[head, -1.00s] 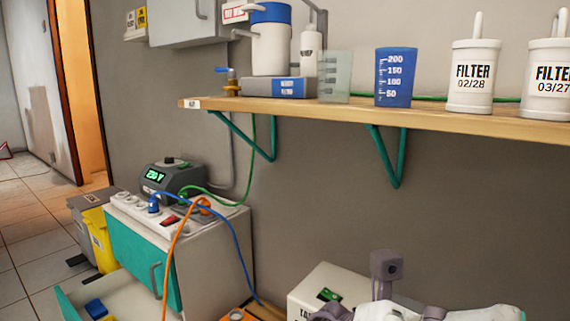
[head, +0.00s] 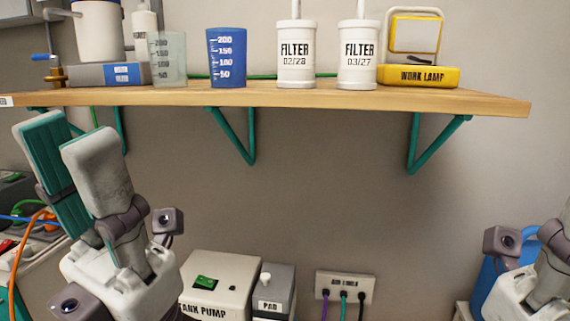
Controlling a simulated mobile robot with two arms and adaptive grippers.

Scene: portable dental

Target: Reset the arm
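My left gripper (head: 64,134) points upward at the left of the head view. Its two fingers stand apart with teal pads, and I see nothing between them. It is in front of the wall, below and in front of the shelf's left part. My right gripper (head: 540,277) shows only in part at the lower right edge. Its fingertips are outside the picture, so its opening is hidden.
A wooden shelf (head: 300,97) holds a blue measuring cup (head: 227,58), a clear cup (head: 168,60), two filters (head: 296,58) and a yellow work lamp (head: 418,76). Below stand the tank pump (head: 222,287), a box marked PAD (head: 268,290) and a wall socket panel (head: 345,287).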

